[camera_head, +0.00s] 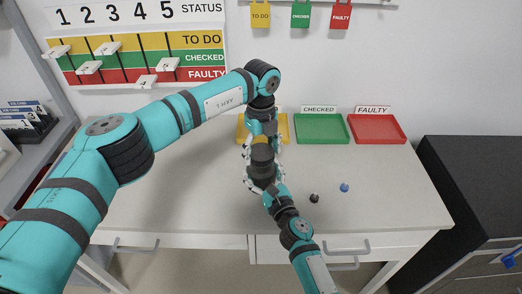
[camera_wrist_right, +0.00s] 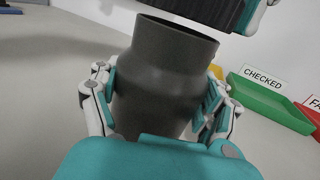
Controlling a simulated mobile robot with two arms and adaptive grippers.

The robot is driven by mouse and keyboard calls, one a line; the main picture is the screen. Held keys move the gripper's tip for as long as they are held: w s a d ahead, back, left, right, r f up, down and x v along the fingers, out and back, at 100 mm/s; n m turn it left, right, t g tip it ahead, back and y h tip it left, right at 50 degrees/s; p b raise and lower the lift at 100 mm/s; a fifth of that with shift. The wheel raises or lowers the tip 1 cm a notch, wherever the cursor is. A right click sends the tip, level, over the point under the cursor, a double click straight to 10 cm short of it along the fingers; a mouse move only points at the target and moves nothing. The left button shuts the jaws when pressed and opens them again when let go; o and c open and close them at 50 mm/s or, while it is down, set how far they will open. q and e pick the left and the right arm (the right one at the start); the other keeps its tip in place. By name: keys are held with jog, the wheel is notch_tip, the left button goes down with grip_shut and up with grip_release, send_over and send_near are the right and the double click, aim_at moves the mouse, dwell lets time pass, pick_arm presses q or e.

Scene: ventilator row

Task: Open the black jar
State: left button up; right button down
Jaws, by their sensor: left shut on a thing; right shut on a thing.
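The black jar (camera_head: 262,168) is upright above the white table in the head view. My right gripper (camera_head: 262,183) is shut around its body from the front. In the right wrist view, the jar (camera_wrist_right: 160,85) fills the middle between the fingers of my right gripper (camera_wrist_right: 160,108), with its rim showing at the top. The dark ridged lid (camera_wrist_right: 205,10) is above the rim and looks apart from it. My left gripper (camera_head: 262,138) reaches down from above and is shut on the lid. The fingers partly hide the lid in the head view.
A yellow tray (camera_head: 242,133), a green tray (camera_head: 320,142) and a red tray (camera_head: 377,141) stand along the back of the table (camera_head: 390,200). A small black knob-like thing (camera_head: 314,198) and a blue one (camera_head: 344,187) lie to the right. The table's left side is largely clear.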

aim_at(261, 152)
pick_arm(q)
jog(key=shift+r, duration=2)
pick_arm(e)
grip_release()
